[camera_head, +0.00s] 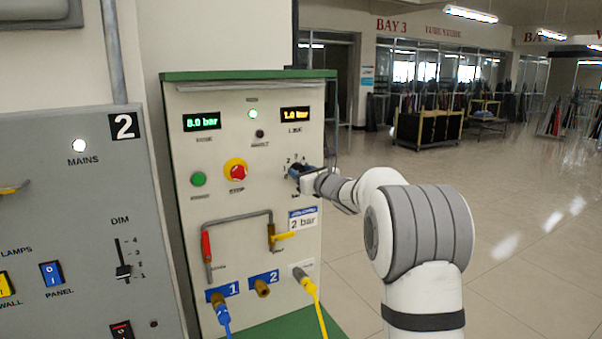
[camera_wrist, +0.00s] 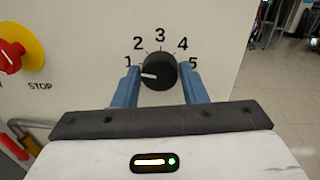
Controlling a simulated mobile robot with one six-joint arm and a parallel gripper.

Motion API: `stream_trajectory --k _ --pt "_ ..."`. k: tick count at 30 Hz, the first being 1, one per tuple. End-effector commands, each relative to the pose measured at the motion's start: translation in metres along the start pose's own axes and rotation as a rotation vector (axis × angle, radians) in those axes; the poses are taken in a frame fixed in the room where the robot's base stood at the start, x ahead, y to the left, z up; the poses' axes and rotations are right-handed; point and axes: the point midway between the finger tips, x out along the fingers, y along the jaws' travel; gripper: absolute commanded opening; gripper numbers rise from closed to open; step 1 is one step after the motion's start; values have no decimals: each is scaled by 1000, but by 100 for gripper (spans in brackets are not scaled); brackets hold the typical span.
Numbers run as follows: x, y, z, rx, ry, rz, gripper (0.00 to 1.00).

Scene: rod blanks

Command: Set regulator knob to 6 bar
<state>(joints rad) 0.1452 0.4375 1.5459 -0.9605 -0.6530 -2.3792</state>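The regulator knob (camera_wrist: 158,71) is round and black, with a white pointer line. The pointer aims left, near the 1. Numbers 1 to 5 show around it; I see no 6, and my fingers cover part of the dial's sides. My gripper (camera_wrist: 160,67) has its blue fingers on either side of the knob, with a small gap at the right; contact at the left is unclear. In the head view my gripper (camera_head: 302,172) covers most of the knob. The line display (camera_head: 295,114) reads 1.0 bar. The other display (camera_head: 201,122) reads 8.0 bar.
The cream panel (camera_head: 215,95) has a red stop button (camera_head: 237,171), a green button (camera_head: 198,179), and a card (camera_head: 303,218) reading 2 bar. Below are a pipe with a yellow-handled valve (camera_head: 283,236) and blue and yellow hoses. A grey panel (camera_head: 60,190) stands left. Open floor lies right.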

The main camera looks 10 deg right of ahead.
Motion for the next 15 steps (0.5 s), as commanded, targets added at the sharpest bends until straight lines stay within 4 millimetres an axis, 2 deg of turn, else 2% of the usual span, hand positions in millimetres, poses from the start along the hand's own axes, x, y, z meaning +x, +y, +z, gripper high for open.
stream_trajectory --k 1,8,9,15 --pt "0 0 0 0 0 0 34" --pt "0 0 0 0 0 1 15" --pt "3 8 1 0 0 5 13" --pt "0 2 -1 13 -2 2 13"
